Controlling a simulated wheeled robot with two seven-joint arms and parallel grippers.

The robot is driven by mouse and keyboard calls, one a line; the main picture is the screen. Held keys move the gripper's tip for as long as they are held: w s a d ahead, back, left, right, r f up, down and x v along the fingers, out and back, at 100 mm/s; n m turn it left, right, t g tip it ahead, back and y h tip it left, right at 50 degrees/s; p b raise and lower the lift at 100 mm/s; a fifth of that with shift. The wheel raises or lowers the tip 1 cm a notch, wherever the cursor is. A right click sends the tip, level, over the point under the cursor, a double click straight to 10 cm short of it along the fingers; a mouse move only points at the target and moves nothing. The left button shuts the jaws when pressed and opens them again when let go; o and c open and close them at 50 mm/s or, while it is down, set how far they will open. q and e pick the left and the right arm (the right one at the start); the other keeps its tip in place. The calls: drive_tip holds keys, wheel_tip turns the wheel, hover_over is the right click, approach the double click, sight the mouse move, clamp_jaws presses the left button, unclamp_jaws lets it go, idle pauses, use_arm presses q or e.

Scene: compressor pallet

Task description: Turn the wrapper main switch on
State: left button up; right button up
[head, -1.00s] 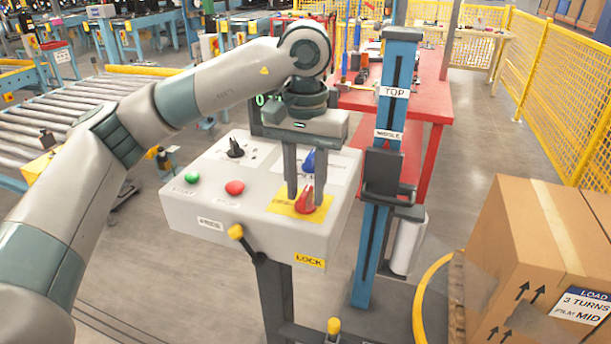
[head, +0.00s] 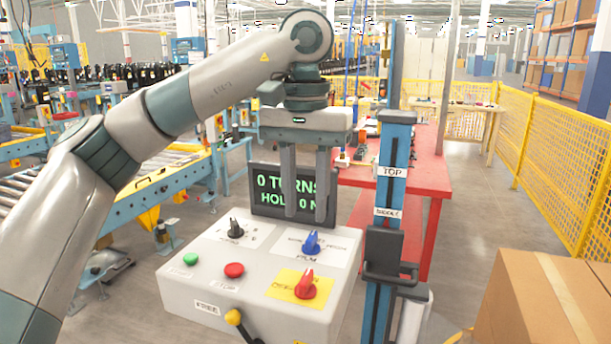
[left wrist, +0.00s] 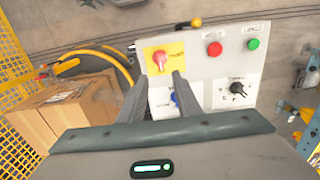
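The wrapper control box (head: 185,290) has a red rotary main switch (head: 306,285) on a yellow plate at its front right. The knob's grip points roughly away from me; the plate's lettering is too small to read surely. The switch also shows in the left wrist view (left wrist: 158,60). My left gripper (head: 307,217) is open and empty, fingers pointing down above the back of the panel, apart from the switch. In the left wrist view, its fingertips (left wrist: 158,83) are near the switch in the picture. My right gripper is not in view.
A blue knob (head: 311,243), a black knob (head: 236,228), and green (head: 191,259) and red (head: 234,270) buttons share the panel. The display (head: 265,210) is lit, partly hidden by my fingers. A blue mast (head: 392,200) stands right, a carton (head: 535,300) beyond it.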

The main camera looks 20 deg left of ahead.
use_arm(q)
wheel_tip(320, 180, up, 4)
drive_tip(key=shift+f, duration=0.2)
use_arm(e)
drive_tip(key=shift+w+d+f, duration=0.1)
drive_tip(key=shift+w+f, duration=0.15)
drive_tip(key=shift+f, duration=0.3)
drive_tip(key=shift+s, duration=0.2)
